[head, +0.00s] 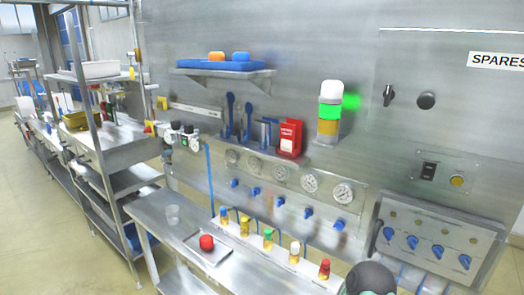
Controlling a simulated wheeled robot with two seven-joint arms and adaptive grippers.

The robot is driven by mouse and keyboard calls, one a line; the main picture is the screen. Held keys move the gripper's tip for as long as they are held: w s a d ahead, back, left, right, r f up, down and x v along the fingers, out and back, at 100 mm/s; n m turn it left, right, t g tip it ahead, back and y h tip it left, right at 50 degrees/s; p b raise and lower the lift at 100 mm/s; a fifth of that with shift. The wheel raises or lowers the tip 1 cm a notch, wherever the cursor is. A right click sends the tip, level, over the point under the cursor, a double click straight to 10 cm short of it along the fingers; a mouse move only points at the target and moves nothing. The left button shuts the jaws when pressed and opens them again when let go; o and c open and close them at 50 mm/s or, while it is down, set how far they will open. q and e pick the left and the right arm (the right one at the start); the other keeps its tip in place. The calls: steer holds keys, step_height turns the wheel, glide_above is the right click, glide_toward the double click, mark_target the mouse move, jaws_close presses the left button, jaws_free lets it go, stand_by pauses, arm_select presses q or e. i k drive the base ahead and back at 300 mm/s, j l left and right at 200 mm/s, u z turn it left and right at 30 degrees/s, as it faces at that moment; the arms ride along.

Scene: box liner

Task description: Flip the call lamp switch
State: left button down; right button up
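A small plate on the steel wall at the right carries a black rocker switch (428,170) and a round amber lamp (457,180) beside it. This looks like the call lamp switch, but its label is too small to read. The amber lamp looks dull, and I cannot tell which way the rocker is tipped. Neither of my grippers shows in the head view. A dark rounded shape at the bottom edge, right of centre, may be part of my own arm.
A stack light (330,110) glows green. A black latch handle (389,95) is above the switch. A panel with blue knobs (438,250) lies below it. Gauges and colored-cap valves line the lower left. The wall around the switch is clear.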

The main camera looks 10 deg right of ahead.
mark_target(428, 169)
steer(key=l+z, duration=0.1)
steer(key=z, duration=1.5)
